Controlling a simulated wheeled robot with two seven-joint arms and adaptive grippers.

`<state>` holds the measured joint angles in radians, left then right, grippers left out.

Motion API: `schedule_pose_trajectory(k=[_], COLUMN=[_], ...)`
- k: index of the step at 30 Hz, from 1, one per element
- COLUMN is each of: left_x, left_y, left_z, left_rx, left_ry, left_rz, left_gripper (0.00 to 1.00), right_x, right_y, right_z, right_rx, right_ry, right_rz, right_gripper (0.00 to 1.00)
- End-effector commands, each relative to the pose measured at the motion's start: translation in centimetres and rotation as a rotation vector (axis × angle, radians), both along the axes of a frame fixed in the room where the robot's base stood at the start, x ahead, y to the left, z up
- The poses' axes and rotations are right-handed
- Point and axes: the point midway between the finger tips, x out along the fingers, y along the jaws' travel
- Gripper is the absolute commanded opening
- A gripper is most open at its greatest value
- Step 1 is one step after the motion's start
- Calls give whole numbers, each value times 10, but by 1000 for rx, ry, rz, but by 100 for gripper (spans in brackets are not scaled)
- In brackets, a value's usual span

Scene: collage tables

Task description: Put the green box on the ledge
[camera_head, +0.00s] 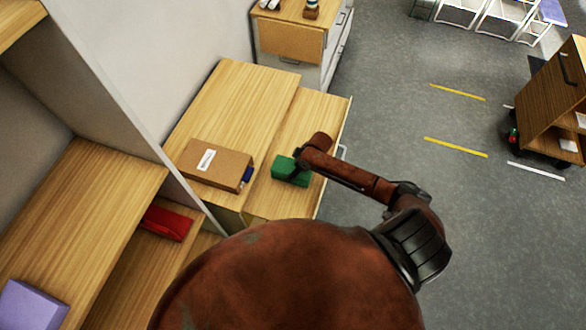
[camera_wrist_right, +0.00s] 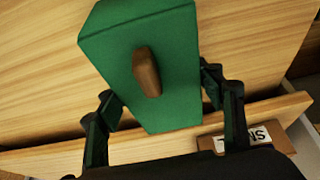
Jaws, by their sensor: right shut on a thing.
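The green box (camera_head: 287,170) is at the narrow wooden strip on the right side of the wooden unit, in the head view. In the right wrist view the green box (camera_wrist_right: 115,45) has a brown knob on the face towards me. My right gripper (camera_wrist_right: 158,92) has its two dark fingers on either side of the box and is shut on it. In the head view my right gripper (camera_head: 296,168) partly covers the box. I cannot tell whether the box touches the wood below. The wooden strip (camera_head: 318,112) lies beside a wider wooden top (camera_head: 235,100). My left gripper is out of view.
A brown labelled box (camera_head: 215,164) with a blue item (camera_head: 246,178) beside it lies on the wider top. A red object (camera_head: 167,223) and a purple box (camera_head: 33,304) sit on shelves at left. Grey floor is open at right, before a wooden cart (camera_head: 548,95).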

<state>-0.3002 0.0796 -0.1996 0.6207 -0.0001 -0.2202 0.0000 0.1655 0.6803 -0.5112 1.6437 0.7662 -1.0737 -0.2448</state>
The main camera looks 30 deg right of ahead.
Motion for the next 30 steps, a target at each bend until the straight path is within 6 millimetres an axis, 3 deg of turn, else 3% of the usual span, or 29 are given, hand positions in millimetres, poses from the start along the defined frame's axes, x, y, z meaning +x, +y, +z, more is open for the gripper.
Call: schedule_pose_trajectory(k=[8,19,23,30], left_x=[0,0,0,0], left_y=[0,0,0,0], left_z=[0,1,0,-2], left_rx=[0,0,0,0], left_ry=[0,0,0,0], left_rz=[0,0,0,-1], left_gripper=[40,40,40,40], right_x=[0,0,-6,-20], right_y=[0,-1,-6,-18], right_z=[-1,4,19,66], right_rx=[0,0,-2,-2], right_ry=[0,-2,-2,-2], right_rz=[0,1,1,2], right_gripper=[79,79,79,79])
